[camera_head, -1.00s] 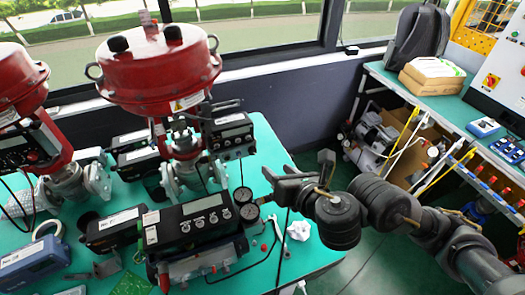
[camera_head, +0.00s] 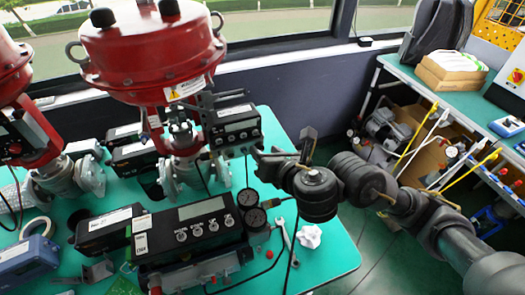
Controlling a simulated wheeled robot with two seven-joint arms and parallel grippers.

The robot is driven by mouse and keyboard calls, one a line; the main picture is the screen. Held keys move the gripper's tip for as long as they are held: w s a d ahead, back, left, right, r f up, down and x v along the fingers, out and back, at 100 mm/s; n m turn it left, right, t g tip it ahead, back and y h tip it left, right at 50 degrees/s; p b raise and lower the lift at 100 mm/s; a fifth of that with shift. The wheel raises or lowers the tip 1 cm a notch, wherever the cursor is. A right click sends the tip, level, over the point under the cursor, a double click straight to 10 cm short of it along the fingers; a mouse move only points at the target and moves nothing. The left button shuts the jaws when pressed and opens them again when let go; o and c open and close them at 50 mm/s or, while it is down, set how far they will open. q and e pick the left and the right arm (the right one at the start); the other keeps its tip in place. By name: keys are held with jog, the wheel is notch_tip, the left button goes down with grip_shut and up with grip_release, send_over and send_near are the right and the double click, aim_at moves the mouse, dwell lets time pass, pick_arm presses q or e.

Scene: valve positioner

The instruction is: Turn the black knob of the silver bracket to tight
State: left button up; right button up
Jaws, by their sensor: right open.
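A black positioner (camera_head: 238,127) with a small display is mounted beside the stem of the large red valve actuator (camera_head: 152,45). Greyish bracket parts (camera_head: 207,102) show between the positioner and the valve. I cannot pick out the black knob with certainty; it is too small or hidden. My right gripper (camera_head: 282,152) comes in from the right and is open. It is just right of the mounted positioner, above the table, with its near finger close to the positioner's lower right corner. I cannot tell whether they touch. My left gripper is not in view.
A larger black positioner (camera_head: 190,232) with two round gauges (camera_head: 251,207) lies on the green table (camera_head: 325,262). A wrench (camera_head: 287,240) and crumpled paper (camera_head: 310,237) lie near its right side. A second red valve (camera_head: 30,120) stands at left. A side bench (camera_head: 460,100) is at right.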

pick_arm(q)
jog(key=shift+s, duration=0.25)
pick_arm(e)
jog(key=shift+a, duration=0.25)
jog(key=shift+c, duration=0.2)
grip_shut()
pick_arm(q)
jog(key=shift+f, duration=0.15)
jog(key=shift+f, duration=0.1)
pick_arm(e)
jog(key=shift+d+f+m+y+b, duration=0.1)
jog(key=shift+f+m+y+b, duration=0.1)
jog(key=shift+m+y+b, duration=0.5)
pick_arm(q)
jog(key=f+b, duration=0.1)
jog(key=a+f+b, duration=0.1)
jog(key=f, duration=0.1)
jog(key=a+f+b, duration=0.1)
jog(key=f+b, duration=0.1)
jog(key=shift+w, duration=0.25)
pick_arm(e)
jog(key=m+y, duration=0.1)
jog(key=m, duration=0.2)
jog(key=shift+d+y, duration=0.1)
jog(key=shift+y, duration=0.3)
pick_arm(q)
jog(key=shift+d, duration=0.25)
